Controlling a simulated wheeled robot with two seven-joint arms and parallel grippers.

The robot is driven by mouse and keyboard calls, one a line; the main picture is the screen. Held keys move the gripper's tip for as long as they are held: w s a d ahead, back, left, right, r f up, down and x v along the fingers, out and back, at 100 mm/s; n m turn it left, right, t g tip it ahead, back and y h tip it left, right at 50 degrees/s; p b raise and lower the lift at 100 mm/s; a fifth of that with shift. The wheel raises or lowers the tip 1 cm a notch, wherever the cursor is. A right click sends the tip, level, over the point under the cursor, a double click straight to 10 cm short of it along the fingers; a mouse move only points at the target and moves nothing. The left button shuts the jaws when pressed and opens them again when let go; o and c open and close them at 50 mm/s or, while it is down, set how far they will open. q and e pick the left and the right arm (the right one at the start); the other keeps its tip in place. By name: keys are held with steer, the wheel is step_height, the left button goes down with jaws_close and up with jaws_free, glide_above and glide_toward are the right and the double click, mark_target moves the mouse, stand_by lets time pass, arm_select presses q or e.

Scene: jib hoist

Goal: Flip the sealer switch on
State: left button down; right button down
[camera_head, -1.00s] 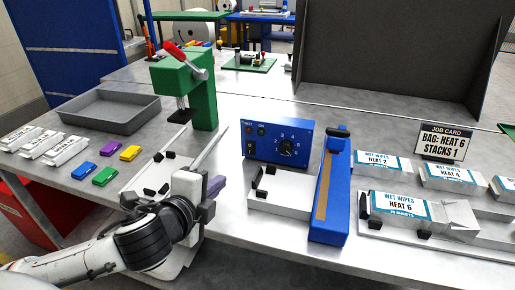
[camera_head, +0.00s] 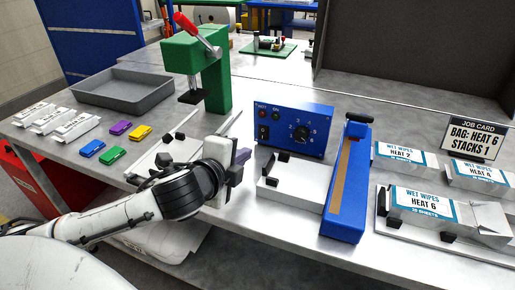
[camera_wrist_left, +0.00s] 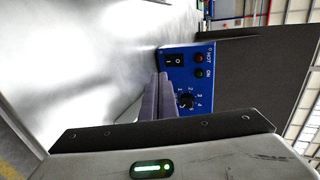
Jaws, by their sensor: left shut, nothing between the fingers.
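I cannot tell which way the rocker is pressed. My left gripper (camera_head: 243,157) is shut and empty, left of and in front of the box, apart from the switch. My right gripper is out of view.
A green press (camera_head: 215,80) with a red lever stands behind my left gripper. A white fixture (camera_head: 290,182) lies in front of the box. Wipe packs (camera_head: 435,205) and a job card (camera_head: 482,140) are at right. A grey tray (camera_head: 120,92) is at left.

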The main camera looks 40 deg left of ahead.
arm_select(q)
glide_toward(263, 139)
steer(key=x, duration=0.4)
steer(key=shift+w+a+f, duration=0.2)
steer(key=shift+f, duration=0.1)
steer(key=shift+w+a+f, duration=0.15)
steer(key=shift+w, duration=0.55)
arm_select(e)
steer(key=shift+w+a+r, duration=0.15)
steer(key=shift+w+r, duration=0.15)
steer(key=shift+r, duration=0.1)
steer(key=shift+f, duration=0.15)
